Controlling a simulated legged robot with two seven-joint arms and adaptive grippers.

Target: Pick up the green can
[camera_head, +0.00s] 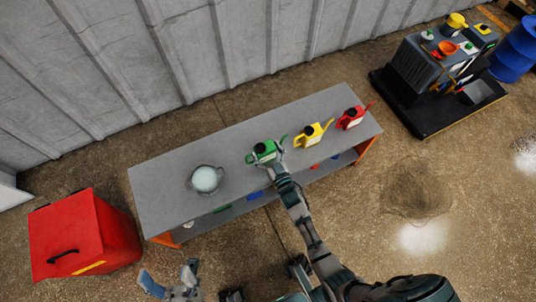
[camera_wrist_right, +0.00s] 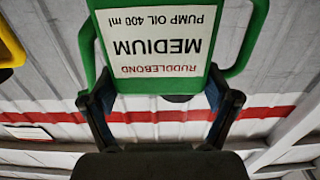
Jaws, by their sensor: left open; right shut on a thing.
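The green can (camera_head: 262,150) is at the middle of the grey table (camera_head: 170,180) in the head view, with my right gripper (camera_head: 276,163) at its near side. In the right wrist view the green can (camera_wrist_right: 165,75) fills the upper middle, with a white label reading "MEDIUM" upside down. The fingers of my right gripper (camera_wrist_right: 160,112) are on both sides of the can's body, shut on it. Whether the can touches the tabletop is hard to tell. My left gripper (camera_head: 172,285) is open and empty, low in the head view, in front of the table.
A yellow can (camera_head: 311,133) and a red can (camera_head: 351,118) stand right of the green can. A round metal pot (camera_head: 205,180) stands to its left. A red bin (camera_head: 78,235) is at the left. A cart (camera_head: 430,75) and blue barrel (camera_head: 516,50) are at the upper right.

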